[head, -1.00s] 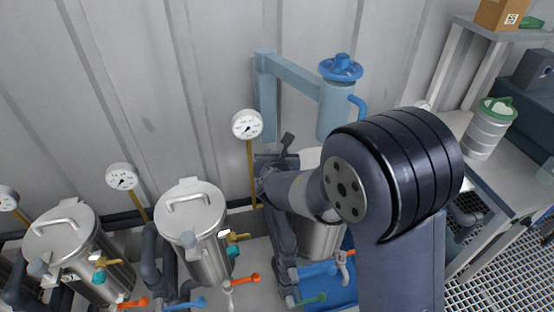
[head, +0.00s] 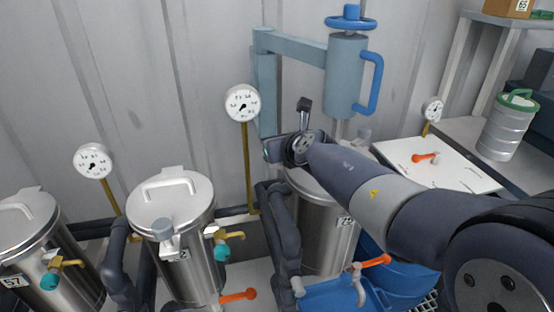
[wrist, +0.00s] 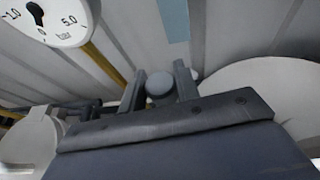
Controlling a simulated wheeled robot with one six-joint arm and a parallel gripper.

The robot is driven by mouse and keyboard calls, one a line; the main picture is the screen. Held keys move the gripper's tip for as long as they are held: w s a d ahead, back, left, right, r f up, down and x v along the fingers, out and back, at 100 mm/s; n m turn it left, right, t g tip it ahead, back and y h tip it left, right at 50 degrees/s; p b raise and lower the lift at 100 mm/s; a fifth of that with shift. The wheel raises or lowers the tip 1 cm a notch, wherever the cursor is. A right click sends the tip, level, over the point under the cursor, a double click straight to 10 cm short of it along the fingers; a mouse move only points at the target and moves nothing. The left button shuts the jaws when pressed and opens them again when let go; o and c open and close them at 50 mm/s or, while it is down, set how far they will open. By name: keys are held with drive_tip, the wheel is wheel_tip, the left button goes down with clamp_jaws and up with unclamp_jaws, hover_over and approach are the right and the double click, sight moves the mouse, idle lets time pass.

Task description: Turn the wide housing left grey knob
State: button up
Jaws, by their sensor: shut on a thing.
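The wide housing (head: 318,235) is a steel vessel with a pale lid, partly behind my arm in the head view. In the wrist view a round grey knob (wrist: 159,84) sits between the two dark fingers of my gripper (wrist: 160,88), and the fingers close on it from both sides. In the head view my gripper (head: 275,150) is at the left upper edge of the wide housing, and its own body hides the held knob there. A second grey knob (head: 364,135) shows at the housing's far right side, partly behind my arm.
A pressure gauge (head: 242,103) on a yellow pipe stands just left of my gripper. A blue swing arm (head: 295,47) with a handwheel (head: 350,22) rises behind. Narrower steel vessels (head: 172,205) stand to the left. A white board (head: 440,168) lies at the right.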

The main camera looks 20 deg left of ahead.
drive_tip(key=shift+f+n+g+y+b, duration=0.2)
drive_tip(key=shift+n+g+y+b, duration=0.7)
drive_tip(key=shift+b, duration=1.15)
drive_tip(key=shift+r+n+g+y+b, duration=0.1)
drive_tip(key=shift+n+g+y+b, duration=0.25)
drive_tip(key=shift+n, duration=0.25)
drive_tip(key=shift+n+g+y, duration=0.25)
drive_tip(key=shift+n+g, duration=0.2)
drive_tip(key=shift+n, duration=0.05)
drive_tip(key=o, duration=1)
drive_tip(key=shift+r, duration=0.1)
drive_tip(key=shift+c, duration=0.2)
drive_tip(key=shift+m+t, duration=0.3)
drive_tip(key=shift+m, duration=0.1)
